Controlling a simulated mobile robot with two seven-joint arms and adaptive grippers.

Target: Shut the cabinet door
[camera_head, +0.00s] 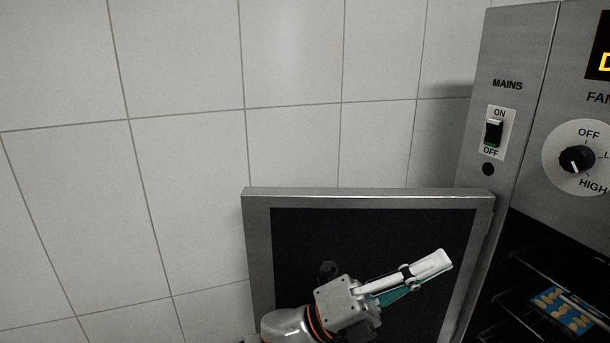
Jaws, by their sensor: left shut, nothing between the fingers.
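The cabinet door (370,194) has a grey metal frame around a dark panel. It stands wide open to the left of the metal cabinet (492,180), joined at the cabinet's left front edge. Its lower part is outside the view. My left gripper (442,262) is in front of the dark panel, fingers closed together and empty, pointing right toward the cabinet opening. I cannot tell whether it touches the door. My right gripper is not in view.
The cabinet's dark interior holds racks, with a blue tray (549,297) of pale pieces on one. Above are a mains switch (494,132) and a fan knob (577,160). A tiled wall (190,160) is behind the door.

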